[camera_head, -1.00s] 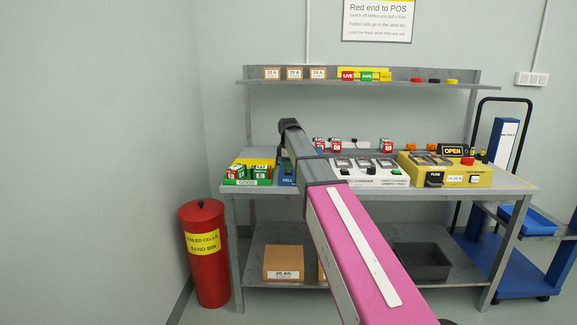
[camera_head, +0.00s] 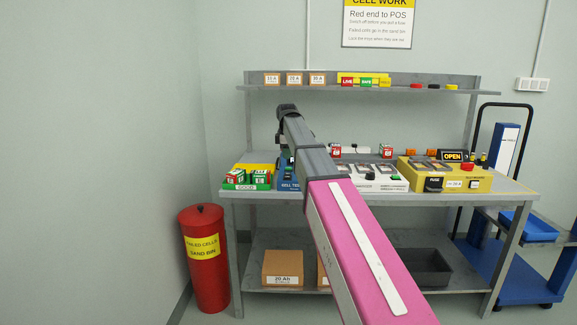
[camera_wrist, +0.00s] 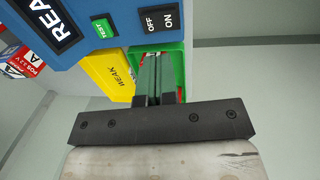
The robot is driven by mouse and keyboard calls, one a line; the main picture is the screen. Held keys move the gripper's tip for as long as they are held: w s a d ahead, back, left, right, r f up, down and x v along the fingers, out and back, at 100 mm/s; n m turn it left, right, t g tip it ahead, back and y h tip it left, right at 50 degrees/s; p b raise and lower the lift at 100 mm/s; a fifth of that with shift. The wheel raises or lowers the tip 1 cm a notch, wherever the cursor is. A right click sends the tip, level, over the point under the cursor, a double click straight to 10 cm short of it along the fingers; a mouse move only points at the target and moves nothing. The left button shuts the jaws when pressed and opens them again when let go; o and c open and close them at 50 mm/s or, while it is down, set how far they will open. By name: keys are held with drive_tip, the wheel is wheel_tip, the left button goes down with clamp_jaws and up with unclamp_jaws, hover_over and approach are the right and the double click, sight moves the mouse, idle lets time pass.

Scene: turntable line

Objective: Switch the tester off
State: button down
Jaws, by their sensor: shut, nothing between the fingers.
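The blue cell tester (camera_head: 288,186) stands on the bench just right of the green GOOD tray (camera_head: 246,187), mostly hidden behind my arm. In the wrist view the tester (camera_wrist: 100,12) fills the top left, with a dark display (camera_wrist: 48,18), a green TEST button (camera_wrist: 104,28) and OFF and ON labels (camera_wrist: 160,20). The switch lever itself cannot be made out. My gripper (camera_wrist: 160,60) is shut and empty. Its tips show just below the OFF and ON labels in the picture, over the green tray; I see no clear contact.
A yellow WEAK tray (camera_wrist: 112,72) lies beside the green tray. A white charger (camera_head: 377,182) and a yellow fuse tester (camera_head: 445,178) stand to the right on the bench. A shelf (camera_head: 350,87) runs above, and a red sand bin (camera_head: 203,275) stands at left.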

sight(288, 173)
wheel_tip(288, 173, up, 6)
drive_tip(key=shift+s, duration=0.45)
drive_tip(key=shift+w, duration=0.75)
drive_tip(key=f, duration=0.4)
drive_tip(key=w+f, duration=0.1)
drive_tip(key=f, duration=0.4)
drive_tip(key=w+f, duration=0.1)
drive_tip(key=f, duration=0.3)
drive_tip(key=shift+d+f, duration=0.2)
drive_tip(key=shift+f, duration=0.2)
drive_tip(key=shift+f, duration=0.2)
drive_tip(key=shift+s, duration=0.15)
